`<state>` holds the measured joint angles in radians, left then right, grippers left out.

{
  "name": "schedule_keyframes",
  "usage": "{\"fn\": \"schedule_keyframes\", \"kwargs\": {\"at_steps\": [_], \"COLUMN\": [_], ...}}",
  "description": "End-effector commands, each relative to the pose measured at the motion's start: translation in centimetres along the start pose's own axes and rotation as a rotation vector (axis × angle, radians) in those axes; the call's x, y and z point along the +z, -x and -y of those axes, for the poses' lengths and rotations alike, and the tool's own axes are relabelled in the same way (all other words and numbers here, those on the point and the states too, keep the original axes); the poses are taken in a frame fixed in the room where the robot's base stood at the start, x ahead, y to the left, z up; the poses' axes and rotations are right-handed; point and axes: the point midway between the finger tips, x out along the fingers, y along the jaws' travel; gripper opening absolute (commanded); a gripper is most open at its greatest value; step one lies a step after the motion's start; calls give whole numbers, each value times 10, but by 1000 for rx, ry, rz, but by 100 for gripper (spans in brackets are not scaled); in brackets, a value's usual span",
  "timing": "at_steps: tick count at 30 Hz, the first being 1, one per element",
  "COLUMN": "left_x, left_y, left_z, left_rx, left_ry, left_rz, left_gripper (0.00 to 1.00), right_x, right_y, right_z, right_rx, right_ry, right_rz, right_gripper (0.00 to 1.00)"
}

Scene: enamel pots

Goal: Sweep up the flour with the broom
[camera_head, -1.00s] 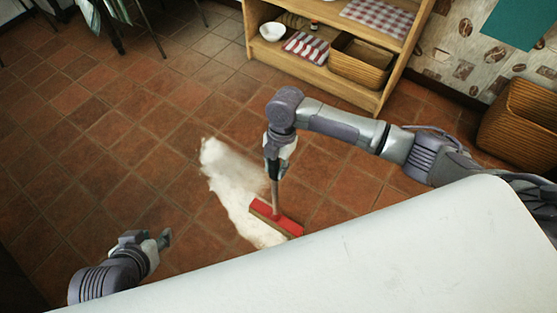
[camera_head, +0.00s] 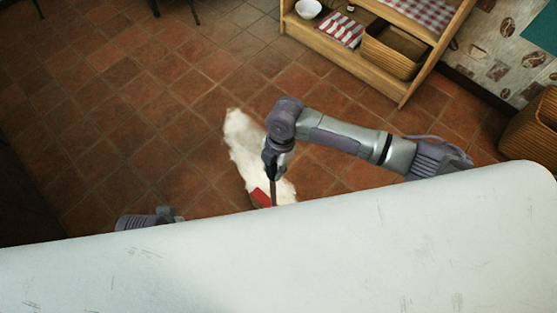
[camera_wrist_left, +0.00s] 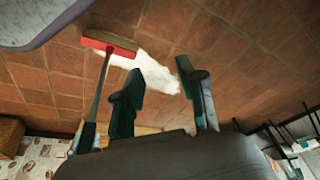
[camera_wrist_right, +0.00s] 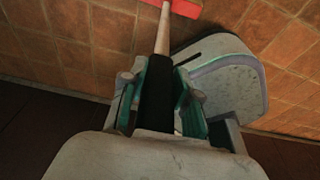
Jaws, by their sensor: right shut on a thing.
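The white flour (camera_head: 243,140) lies as a long patch on the tiled floor, also visible in the left wrist view (camera_wrist_left: 150,70). The broom's red head (camera_head: 260,197) is at the near end of the flour, partly hidden by a white panel. My right gripper (camera_head: 271,166) is shut on the broom's handle; the right wrist view shows the black grip (camera_wrist_right: 156,95) between its fingers. In the left wrist view, the red head (camera_wrist_left: 110,43) touches the flour's edge. My left gripper (camera_wrist_left: 160,95) is open and empty, mostly hidden by the panel in the head view.
A wooden shelf (camera_head: 345,50) with a white bowl (camera_head: 308,9), a striped cloth (camera_head: 340,29) and a wicker basket (camera_head: 393,50) stands at the back. Another basket (camera_head: 535,130) is at the right. The floor left of the flour is clear.

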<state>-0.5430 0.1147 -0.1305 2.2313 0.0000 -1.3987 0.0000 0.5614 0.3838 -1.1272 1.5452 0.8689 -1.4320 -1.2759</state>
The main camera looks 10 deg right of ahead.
Motion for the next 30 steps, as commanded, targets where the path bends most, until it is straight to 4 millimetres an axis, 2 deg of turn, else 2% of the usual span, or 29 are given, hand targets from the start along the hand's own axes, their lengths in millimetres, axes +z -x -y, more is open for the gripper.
{"fn": "schedule_keyframes", "kwargs": {"at_steps": [5,14,22,27,30], "left_x": [0,-2,-2,-2,-2], "left_y": [0,10,37,48,46], "left_z": [0,0,2,2,2], "left_rx": [0,-1,-4,-4,-4], "left_ry": [0,1,2,3,3], "left_rz": [-2,-8,-22,-25,-22], "left_gripper": [40,40,40,40,40], "right_x": [14,58,99,110,111], "right_y": [2,9,14,16,17], "right_z": [-1,0,0,1,2], "right_rx": [1,2,0,-2,-3], "right_ry": [-1,-3,-3,-2,-2], "right_rz": [3,4,5,4,6], "right_gripper": [0,0,0,0,0]}}
